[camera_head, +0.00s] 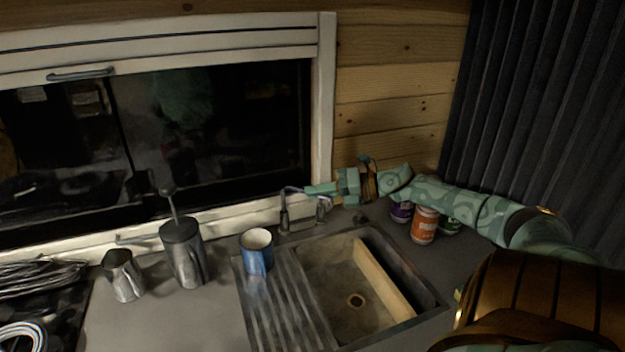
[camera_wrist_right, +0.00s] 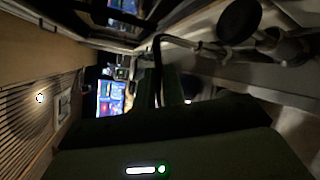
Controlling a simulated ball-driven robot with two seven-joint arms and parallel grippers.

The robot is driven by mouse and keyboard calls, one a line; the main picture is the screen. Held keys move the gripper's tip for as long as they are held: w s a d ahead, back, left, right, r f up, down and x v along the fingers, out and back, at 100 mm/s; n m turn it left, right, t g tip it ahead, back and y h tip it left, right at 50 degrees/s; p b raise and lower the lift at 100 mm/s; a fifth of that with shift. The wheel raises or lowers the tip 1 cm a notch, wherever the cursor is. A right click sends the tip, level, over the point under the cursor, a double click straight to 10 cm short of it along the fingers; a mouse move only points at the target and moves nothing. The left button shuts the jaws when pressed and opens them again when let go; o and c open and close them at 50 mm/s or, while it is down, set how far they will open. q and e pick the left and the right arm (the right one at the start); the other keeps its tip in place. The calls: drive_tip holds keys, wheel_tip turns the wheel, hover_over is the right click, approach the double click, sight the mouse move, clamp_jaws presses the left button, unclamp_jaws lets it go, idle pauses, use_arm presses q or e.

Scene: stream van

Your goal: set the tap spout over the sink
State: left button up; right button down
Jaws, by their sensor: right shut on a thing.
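The metal tap (camera_head: 284,218) stands behind the sink (camera_head: 330,290), near its back left corner. Its thin spout (camera_head: 291,189) runs from the top of the post toward the right gripper. My right gripper (camera_head: 312,190) reaches in from the right, low over the back rim, and is shut on the spout. In the right wrist view the dark curved spout (camera_wrist_right: 160,50) runs down between the fingers (camera_wrist_right: 157,92). The spout's end is hidden by the gripper, so I cannot tell exactly where it points. My left gripper is not in view.
A blue mug (camera_head: 257,255) stands on the drainboard. A dark press pot (camera_head: 184,255) and a metal jug (camera_head: 123,277) stand to its left. Several cans, one orange (camera_head: 424,226), stand right of the sink under my right arm. The window frame (camera_head: 327,110) is close behind.

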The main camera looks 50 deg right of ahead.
drive_tip(key=shift+d+n+b, duration=0.15)
drive_tip(key=shift+n+b, duration=0.15)
drive_tip(key=shift+b, duration=0.05)
drive_tip(key=c, duration=1.5)
unclamp_jaws()
drive_tip(key=shift+w, duration=0.1)
drive_tip(key=shift+d, duration=0.1)
drive_tip(key=p+v, duration=0.4)
drive_tip(key=v, duration=1.2)
drive_tip(key=shift+d+r+p, duration=0.1)
drive_tip(key=shift+d+p, duration=0.15)
drive_tip(key=shift+p, duration=0.05)
